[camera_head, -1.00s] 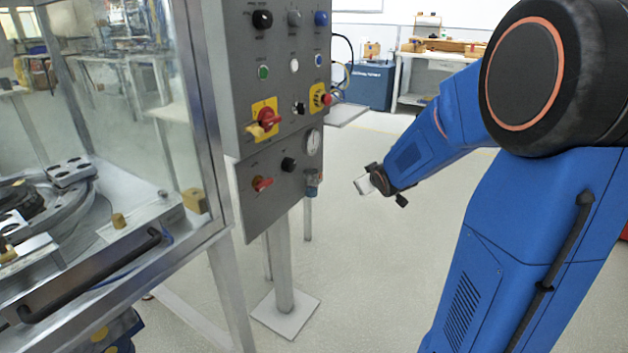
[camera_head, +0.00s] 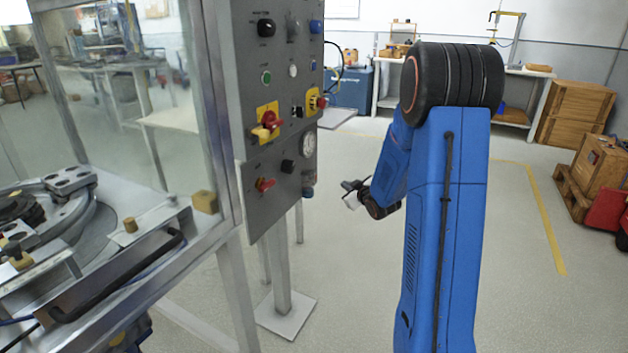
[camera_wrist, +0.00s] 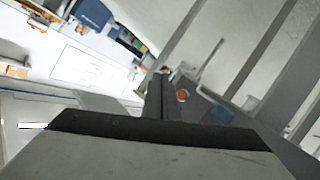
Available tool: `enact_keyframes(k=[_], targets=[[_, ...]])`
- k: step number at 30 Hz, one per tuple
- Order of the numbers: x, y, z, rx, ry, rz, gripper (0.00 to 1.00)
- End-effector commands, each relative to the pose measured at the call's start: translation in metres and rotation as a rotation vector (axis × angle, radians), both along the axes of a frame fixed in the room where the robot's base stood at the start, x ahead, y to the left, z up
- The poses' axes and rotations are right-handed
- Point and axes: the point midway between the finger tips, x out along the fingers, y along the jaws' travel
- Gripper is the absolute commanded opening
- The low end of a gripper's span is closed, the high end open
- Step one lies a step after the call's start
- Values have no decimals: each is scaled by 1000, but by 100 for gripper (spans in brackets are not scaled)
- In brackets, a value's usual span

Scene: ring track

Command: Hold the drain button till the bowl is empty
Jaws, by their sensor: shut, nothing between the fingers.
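A grey upright control panel (camera_head: 248,155) carries several knobs and buttons. Among them are a green button (camera_head: 266,77), a white button (camera_head: 292,70), a red-and-yellow switch (camera_head: 268,124) and a lower red handle (camera_head: 265,184). Their labels are too small to read, so I cannot tell which is the drain button. I cannot make out a bowl. My gripper (camera_head: 352,193) is shut and empty, to the right of the panel's lower edge and apart from it. In the wrist view, a round red-orange control (camera_wrist: 183,95) shows beside the narrow dark fingers.
A glass-walled cabinet (camera_head: 130,110) with a round fixture (camera_head: 45,215) and a black handle (camera_head: 120,275) fills the left. The panel's post stands on a square floor plate (camera_head: 286,315). Benches and wooden crates (camera_head: 575,115) stand at the back.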

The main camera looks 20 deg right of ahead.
Motion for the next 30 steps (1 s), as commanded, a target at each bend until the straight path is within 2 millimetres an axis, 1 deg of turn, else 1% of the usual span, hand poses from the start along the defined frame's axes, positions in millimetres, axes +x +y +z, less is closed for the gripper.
enact_keyframes(k=[8,13,30], targets=[[0,0,0,0,0,0,0],[6,5,0,0,0,1,0],[56,44,0,-1,1,1,0]])
